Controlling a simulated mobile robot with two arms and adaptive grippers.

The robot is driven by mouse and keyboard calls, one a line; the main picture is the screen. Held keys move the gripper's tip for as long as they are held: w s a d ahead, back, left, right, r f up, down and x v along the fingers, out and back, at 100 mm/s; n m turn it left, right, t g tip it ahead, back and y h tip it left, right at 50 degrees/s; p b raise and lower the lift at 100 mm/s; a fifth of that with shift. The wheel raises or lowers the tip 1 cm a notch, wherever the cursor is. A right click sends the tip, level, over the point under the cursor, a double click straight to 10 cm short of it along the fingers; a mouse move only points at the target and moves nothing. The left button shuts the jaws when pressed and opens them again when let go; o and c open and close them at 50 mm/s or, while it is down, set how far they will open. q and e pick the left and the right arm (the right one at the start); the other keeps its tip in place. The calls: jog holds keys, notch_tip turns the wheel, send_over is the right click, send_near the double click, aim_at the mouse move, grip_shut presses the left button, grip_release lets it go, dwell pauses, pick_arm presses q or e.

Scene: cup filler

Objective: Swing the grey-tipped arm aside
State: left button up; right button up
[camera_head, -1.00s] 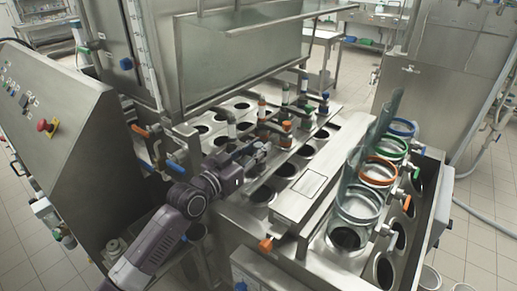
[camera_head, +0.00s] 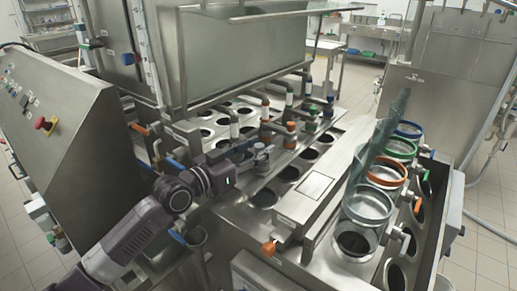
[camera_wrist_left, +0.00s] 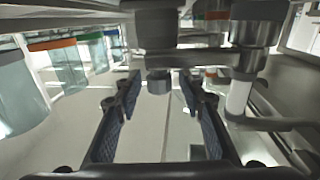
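The grey-tipped arm (camera_head: 260,153) is a short metal link on the filler, at the near left end of the row of coloured-tipped arms. In the left wrist view its dark grey cylindrical tip (camera_wrist_left: 159,82) hangs from a horizontal link (camera_wrist_left: 205,58), with a white-banded post (camera_wrist_left: 238,96) to the right. My left gripper (camera_head: 250,160) is at this arm in the head view. In the left wrist view my left gripper (camera_wrist_left: 159,90) is open, its fingers to either side of the grey tip in the picture. I cannot tell if they touch it. My right gripper is out of view.
Orange-tipped (camera_head: 290,132), green-tipped (camera_head: 312,113) and blue-tipped (camera_head: 328,106) arms stand further along the row. Glass cylinders with coloured rings (camera_head: 366,204) stand at the right. A control panel (camera_head: 60,120) rises at the left.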

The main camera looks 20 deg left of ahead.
pick_arm(q)
notch_tip(320, 180, up, 10)
jog(key=shift+f, duration=0.1)
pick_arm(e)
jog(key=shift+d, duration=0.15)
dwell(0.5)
pick_arm(q)
jog(key=shift+c, duration=0.4)
